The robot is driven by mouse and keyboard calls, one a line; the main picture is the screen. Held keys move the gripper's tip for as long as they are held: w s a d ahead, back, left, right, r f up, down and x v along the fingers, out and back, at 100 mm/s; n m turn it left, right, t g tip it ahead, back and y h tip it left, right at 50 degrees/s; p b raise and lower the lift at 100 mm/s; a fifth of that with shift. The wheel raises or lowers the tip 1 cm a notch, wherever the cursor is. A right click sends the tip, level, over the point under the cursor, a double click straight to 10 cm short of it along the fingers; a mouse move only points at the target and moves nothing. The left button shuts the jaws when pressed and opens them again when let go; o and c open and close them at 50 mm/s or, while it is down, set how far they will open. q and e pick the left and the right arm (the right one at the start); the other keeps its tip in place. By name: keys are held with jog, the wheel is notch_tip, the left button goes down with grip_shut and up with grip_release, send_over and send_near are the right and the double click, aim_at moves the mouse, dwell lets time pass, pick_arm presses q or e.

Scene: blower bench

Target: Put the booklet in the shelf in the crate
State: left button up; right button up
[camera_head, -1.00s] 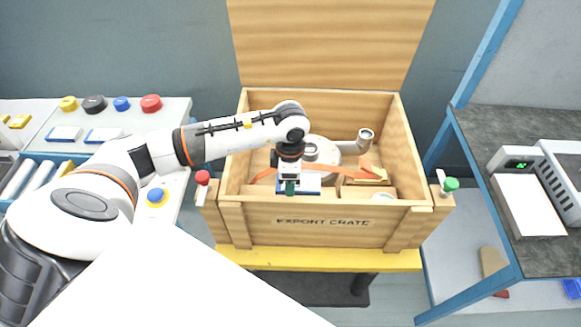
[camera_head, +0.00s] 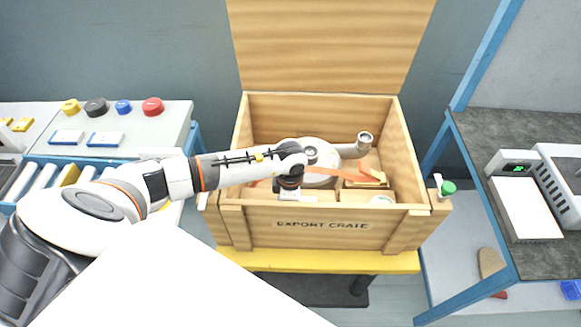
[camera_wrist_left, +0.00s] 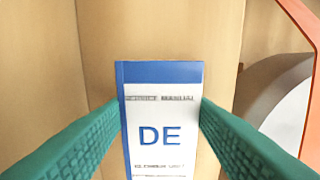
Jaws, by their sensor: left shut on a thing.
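The open wooden export crate (camera_head: 322,228) stands in the middle of the head view with its lid raised behind. The booklet (camera_wrist_left: 160,150), white with a blue edge and the letters DE, is between the green fingers of my left gripper (camera_wrist_left: 160,112) in the left wrist view. The gripper is shut on it. In the head view my left gripper (camera_head: 288,190) reaches down inside the crate, close behind the front wall, and its fingertips are largely hidden. Pale wooden walls stand close beyond the booklet in the wrist view. My right gripper is not in view.
The crate also holds a grey round blower (camera_head: 322,160) with a pipe, an orange strap (camera_head: 340,174) and a small white round item (camera_head: 383,200). A green-knobbed clamp (camera_head: 446,188) is at the crate's right. A bench with a printer-like device (camera_head: 525,200) stands right.

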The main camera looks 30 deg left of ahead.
pick_arm(q)
jog(key=o, duration=1)
jog(key=shift+r, duration=0.1)
notch_tip(320, 180, up, 12)
jog(key=shift+b, duration=1.05)
